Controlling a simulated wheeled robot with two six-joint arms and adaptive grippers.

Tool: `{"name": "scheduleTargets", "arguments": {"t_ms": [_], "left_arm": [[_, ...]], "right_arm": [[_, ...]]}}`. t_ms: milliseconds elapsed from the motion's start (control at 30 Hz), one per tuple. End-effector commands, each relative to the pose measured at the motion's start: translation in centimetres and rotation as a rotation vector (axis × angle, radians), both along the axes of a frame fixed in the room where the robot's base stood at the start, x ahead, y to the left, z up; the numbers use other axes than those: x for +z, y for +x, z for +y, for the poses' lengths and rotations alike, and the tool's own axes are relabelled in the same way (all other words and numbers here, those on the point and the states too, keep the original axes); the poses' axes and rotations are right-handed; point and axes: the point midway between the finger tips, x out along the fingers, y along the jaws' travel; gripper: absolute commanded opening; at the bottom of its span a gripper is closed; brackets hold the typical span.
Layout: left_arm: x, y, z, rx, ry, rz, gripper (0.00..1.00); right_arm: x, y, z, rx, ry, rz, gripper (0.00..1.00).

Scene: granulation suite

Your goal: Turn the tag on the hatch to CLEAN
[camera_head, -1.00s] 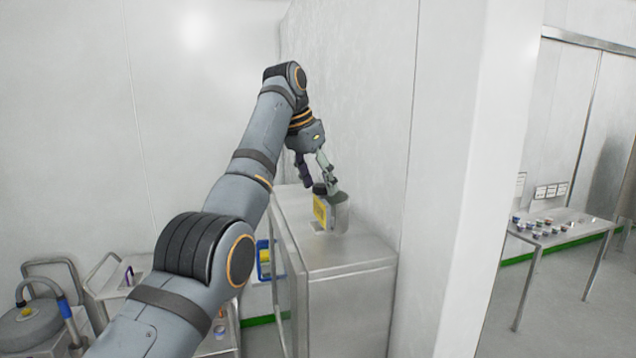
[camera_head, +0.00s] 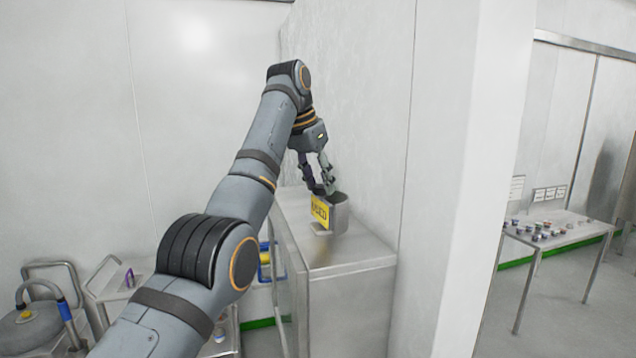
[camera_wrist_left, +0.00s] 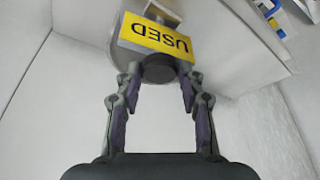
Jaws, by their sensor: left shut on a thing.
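A yellow tag (camera_head: 320,211) reading USED hangs on the front of a short grey metal cylinder (camera_head: 341,215) on top of a steel cabinet. In the left wrist view the tag (camera_wrist_left: 155,36) appears upside down, just beyond a dark round knob (camera_wrist_left: 158,69). My left gripper (camera_head: 322,190) reaches down to the knob. Its two fingers (camera_wrist_left: 155,80) are shut on the knob from both sides. The knob is mostly hidden by the fingers in the head view. My right gripper is in neither view.
The steel cabinet (camera_head: 345,258) stands against a white wall. A white pillar (camera_head: 470,180) separates it from a table (camera_head: 560,231) with several small cups. Carts and a round vessel (camera_head: 32,328) stand low at the left.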

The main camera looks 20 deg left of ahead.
Motion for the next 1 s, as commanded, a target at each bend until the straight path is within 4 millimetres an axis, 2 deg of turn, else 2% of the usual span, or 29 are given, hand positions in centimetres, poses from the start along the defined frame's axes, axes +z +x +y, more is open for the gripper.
{"name": "scheduleTargets", "arguments": {"t_ms": [200, 467, 767, 1000], "left_arm": [[-0.2, -0.1, -0.2, 0.174, 0.001, 0.003, 0.07], [-0.1, -0.1, -0.5, 0.421, 0.002, 0.004, 0.07], [0.2, 0.0, -0.7, 0.707, 0.002, 0.004, 0.07], [0.2, 0.1, -0.9, 0.936, 0.002, 0.005, 0.07]], "right_arm": [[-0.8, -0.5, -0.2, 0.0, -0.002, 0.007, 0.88], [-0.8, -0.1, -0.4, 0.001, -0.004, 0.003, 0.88], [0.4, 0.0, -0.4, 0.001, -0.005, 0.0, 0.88], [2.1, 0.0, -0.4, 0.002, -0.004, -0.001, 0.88]]}}
